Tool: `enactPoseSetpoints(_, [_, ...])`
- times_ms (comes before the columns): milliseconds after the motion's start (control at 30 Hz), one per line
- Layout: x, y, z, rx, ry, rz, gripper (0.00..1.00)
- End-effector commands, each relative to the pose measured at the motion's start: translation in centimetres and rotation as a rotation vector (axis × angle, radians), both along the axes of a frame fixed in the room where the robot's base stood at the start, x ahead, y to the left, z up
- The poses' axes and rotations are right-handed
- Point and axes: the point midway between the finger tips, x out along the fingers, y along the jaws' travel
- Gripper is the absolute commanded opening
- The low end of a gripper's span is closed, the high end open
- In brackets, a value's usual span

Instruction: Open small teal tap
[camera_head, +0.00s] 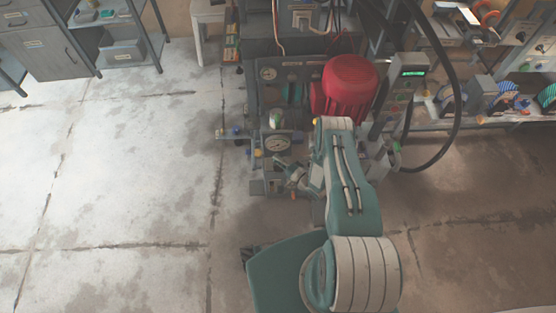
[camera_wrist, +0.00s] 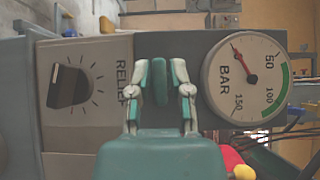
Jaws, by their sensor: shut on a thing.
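The small teal tap (camera_wrist: 160,84) shows in the wrist view as a narrow upright teal handle in front of a dark panel. My gripper (camera_wrist: 161,70) is shut on it, with one grey-and-teal finger on each side. The base of the tap is hidden behind my gripper. In the head view my gripper (camera_head: 287,170) is small, close to the front of the press below a round gauge, and I cannot make out the tap there.
A BAR gauge (camera_wrist: 244,76) with a red needle is right of the tap, and a RELIEF box (camera_wrist: 100,115) with a black knob (camera_wrist: 68,86) is left. The press carries a red motor (camera_head: 350,87). A black hose (camera_head: 455,110) loops at right. Floor at left is clear.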

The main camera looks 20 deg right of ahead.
Motion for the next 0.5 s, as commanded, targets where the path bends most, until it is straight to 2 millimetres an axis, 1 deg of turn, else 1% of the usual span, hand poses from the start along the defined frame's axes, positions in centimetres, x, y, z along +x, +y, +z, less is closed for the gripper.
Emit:
enactPoseSetpoints(267, [-0.04, -0.10, -0.19, -0.086, 0.026, -0.005, 0.00])
enactPoseSetpoints(500, [-0.05, -0.09, -0.12, -0.261, 0.061, -0.005, 0.00])
